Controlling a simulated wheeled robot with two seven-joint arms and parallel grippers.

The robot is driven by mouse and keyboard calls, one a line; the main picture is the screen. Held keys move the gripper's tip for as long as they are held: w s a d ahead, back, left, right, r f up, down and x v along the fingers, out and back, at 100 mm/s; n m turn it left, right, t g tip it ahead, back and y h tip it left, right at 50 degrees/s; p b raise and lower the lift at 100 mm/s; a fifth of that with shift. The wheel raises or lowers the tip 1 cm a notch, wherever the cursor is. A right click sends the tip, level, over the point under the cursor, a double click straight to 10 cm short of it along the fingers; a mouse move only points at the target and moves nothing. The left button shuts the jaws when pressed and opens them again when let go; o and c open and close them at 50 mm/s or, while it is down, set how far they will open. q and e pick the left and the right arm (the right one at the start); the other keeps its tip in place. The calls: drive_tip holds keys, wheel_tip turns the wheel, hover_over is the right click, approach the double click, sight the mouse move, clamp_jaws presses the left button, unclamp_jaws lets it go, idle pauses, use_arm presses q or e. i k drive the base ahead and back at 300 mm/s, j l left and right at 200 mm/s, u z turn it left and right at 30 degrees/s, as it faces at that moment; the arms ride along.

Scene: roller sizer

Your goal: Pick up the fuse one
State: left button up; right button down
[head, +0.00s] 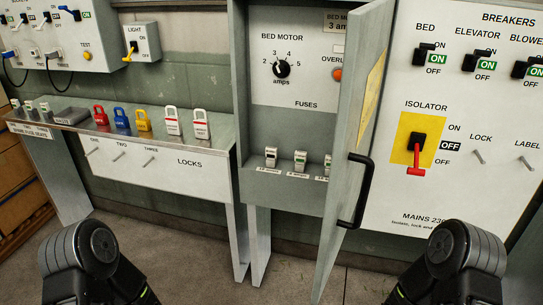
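Several small white and grey fuses stand at the left end of the metal shelf. The leftmost spare fuse (16,107), a middle one (29,107) and a right one (45,110) sit above a strip of small labels, partly legible as "two" and "three". Three more fuses stand in the open cabinet under "FUSES": a left one (271,157), a middle one (300,161) and a right one (327,167) partly hidden by the door. I cannot tell for sure which is fuse one. Only black links of my arms show at the bottom; neither gripper is in view.
The shelf (217,130) also holds a grey block (71,116) and red (100,116), blue (121,118), yellow (143,120) and white (172,121) padlocks. The cabinet door (353,140) stands open towards me, with a black handle (355,190). An isolator panel (466,190) is at right.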

sight(270, 153)
drive_tip(key=j+z, duration=0.15)
drive_tip(key=z, duration=1)
drive_tip(key=j+z, duration=0.35)
drive_tip(key=j, duration=0.15)
drive_tip(key=j+z, duration=0.4)
drive_tip(key=k+j+z, duration=0.15)
drive_tip(key=j+z, duration=0.2)
drive_tip(key=j, duration=0.25)
drive_tip(key=k+j, duration=0.1)
drive_tip(key=j, duration=0.25)
drive_tip(key=k+j, duration=0.15)
drive_tip(key=j, duration=0.15)
drive_tip(key=k+j+z, duration=0.1)
drive_tip(key=j, duration=0.25)
